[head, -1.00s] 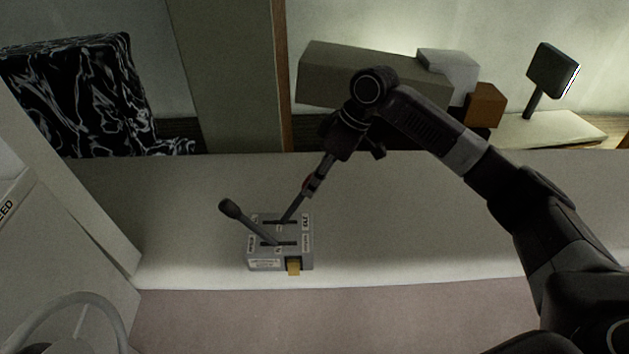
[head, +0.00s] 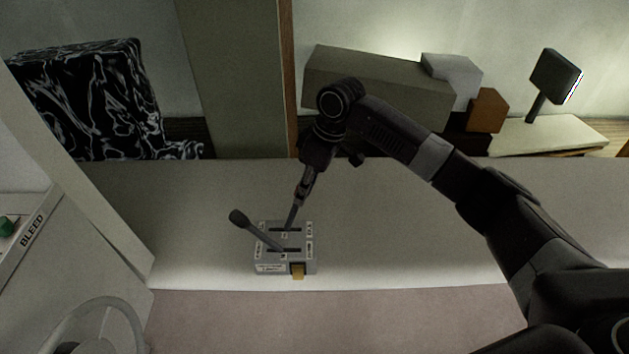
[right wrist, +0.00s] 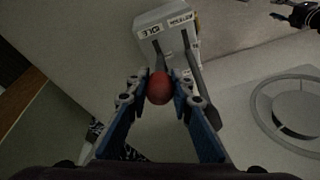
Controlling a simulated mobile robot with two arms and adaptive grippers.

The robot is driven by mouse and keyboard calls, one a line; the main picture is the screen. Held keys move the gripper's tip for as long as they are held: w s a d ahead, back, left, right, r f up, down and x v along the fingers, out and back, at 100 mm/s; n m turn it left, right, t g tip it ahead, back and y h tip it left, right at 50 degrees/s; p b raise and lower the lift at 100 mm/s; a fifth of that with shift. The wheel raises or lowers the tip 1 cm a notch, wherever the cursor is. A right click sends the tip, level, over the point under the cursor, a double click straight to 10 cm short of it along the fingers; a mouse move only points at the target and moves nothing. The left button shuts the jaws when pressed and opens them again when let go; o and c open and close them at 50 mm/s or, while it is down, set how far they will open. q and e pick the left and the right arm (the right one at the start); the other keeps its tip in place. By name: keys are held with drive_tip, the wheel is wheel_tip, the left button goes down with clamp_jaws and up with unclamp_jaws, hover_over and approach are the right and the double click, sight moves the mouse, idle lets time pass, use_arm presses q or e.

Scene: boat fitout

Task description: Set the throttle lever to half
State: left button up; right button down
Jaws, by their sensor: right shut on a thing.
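The grey control box (head: 286,267) stands on the pale ledge, with two levers in parallel slots. The throttle lever (head: 292,214) rises from the far slot, near its middle, leaning slightly right. Its red knob (right wrist: 160,88) sits between the fingers of my right gripper (right wrist: 160,85). In the head view my right gripper (head: 300,192) covers that knob. The other lever (head: 257,232) is in the near slot, leans left and has a dark knob. In the right wrist view, what looks like my left gripper (right wrist: 285,14) is dark and partly cut off at the upper right edge.
A yellow tab (head: 298,271) is on the box's front. A white panel marked BLEED (head: 32,230) and a pale ring (head: 110,303) are at left. A marbled black seat (head: 85,100) stands behind left. The ledge right of the box is clear.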

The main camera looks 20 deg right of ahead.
use_arm(q)
wheel_tip(320, 180, up, 4)
drive_tip(key=shift+f+p, duration=0.25)
drive_tip(key=shift+p, duration=0.9)
use_arm(e)
drive_tip(key=a, duration=0.1)
drive_tip(key=w+a+r, duration=0.1)
drive_tip(key=a, duration=0.3)
drive_tip(key=shift+w+a+r, duration=0.15)
drive_tip(key=shift+w+a, duration=0.1)
drive_tip(key=shift+w, duration=0.05)
drive_tip(key=c, duration=1.9)
unclamp_jaws()
drive_tip(key=shift+c, duration=0.2)
drive_tip(key=shift+o, duration=1.3)
drive_tip(key=shift+a, duration=0.1)
use_arm(q)
drive_tip(key=shift+a, duration=0.1)
